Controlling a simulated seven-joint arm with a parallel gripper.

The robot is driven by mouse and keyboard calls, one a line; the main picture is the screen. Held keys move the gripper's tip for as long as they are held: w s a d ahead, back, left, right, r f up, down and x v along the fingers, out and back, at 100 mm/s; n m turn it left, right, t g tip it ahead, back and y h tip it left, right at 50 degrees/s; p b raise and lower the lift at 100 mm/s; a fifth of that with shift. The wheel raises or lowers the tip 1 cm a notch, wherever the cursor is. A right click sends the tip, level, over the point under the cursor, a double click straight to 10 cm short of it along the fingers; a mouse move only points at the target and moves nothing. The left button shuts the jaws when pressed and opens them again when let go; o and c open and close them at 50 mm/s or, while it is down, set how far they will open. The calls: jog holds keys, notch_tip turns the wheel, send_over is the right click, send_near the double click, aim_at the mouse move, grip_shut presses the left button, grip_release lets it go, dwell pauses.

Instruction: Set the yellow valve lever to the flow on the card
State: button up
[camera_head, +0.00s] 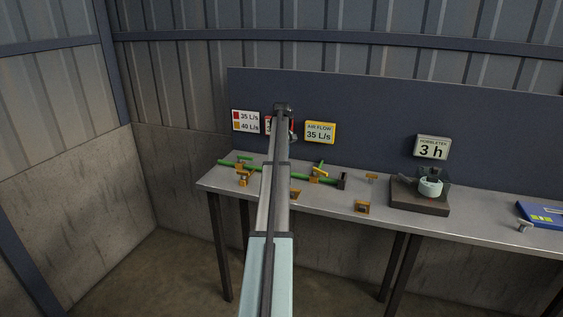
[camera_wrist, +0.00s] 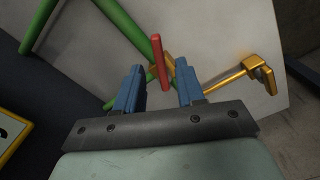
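The yellow-bordered card (camera_head: 320,132) on the back panel reads AIR FLOW 35 L/s. A white key card (camera_head: 246,121) pairs a red patch with 35 L/s and an orange patch with 40 L/s; another card beside it is mostly hidden by my arm. In the wrist view, my gripper (camera_wrist: 160,78) is open, with two blue fingers apart. A red bar (camera_wrist: 160,62) shows between the fingertips; contact is unclear. A yellowish part behind it is partly hidden. My arm hides the gripper in the head view.
A gold bracket (camera_wrist: 245,75) lies right of the fingers in the wrist view. A dark stand (camera_head: 420,204) with a pale cup and a blue case (camera_head: 541,213) are farther right.

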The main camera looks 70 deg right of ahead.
notch_tip(320, 180, up, 11)
dwell(0.4)
dwell(0.4)
